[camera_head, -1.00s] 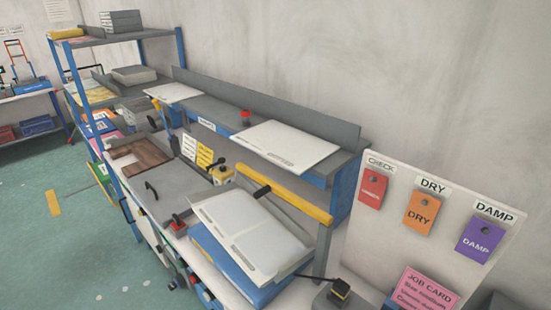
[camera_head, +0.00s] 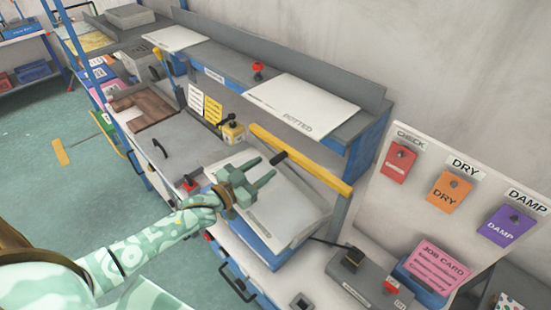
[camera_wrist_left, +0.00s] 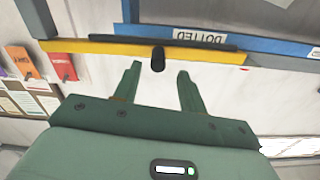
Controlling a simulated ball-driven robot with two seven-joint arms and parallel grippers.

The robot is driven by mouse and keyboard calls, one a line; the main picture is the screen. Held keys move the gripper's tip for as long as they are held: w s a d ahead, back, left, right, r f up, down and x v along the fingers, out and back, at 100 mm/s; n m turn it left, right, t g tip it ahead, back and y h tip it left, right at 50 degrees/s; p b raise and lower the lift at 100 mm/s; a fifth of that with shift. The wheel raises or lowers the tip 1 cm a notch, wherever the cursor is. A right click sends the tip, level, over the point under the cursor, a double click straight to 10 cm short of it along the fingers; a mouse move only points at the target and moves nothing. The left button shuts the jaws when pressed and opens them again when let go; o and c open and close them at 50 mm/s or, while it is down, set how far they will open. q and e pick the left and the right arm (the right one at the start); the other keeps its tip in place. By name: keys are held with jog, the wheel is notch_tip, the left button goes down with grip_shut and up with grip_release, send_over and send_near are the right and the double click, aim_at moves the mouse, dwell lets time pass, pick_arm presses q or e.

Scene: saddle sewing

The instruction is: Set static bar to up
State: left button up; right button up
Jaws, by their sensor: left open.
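The static bar is a long yellow bar (camera_head: 318,172) above the far edge of white sheets (camera_head: 268,215) on a blue stack. A short black handle (camera_head: 279,157) sticks out from it. In the left wrist view the yellow bar (camera_wrist_left: 210,55) crosses the upper part and the dark handle (camera_wrist_left: 158,59) points at me. My left gripper (camera_head: 264,169) is open over the sheets, its fingers directed at the handle. In the wrist view the handle lies just beyond the gap between the fingertips (camera_wrist_left: 158,70); nothing is held. My right gripper is out of view.
A shelf with a white DOTTED board (camera_head: 302,106) is above and behind the bar. A yellow box with a black knob (camera_head: 232,132) stands left of it. Hanging tags (camera_head: 450,192) and a pink job card (camera_head: 440,262) are at the right.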

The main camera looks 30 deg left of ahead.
aim_at(272, 163)
pick_arm(q)
jog(key=x, duration=0.4)
jog(key=shift+w+d+r, duration=0.1)
jog(key=shift+w+d, duration=0.05)
jog(key=shift+d, duration=0.15)
jog(key=shift+w+d, duration=0.1)
jog(key=shift+w, duration=0.4)
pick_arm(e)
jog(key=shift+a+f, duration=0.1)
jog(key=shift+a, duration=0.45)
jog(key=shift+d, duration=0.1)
pick_arm(q)
grip_shut()
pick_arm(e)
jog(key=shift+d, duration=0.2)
pick_arm(q)
jog(key=shift+r, duration=0.1)
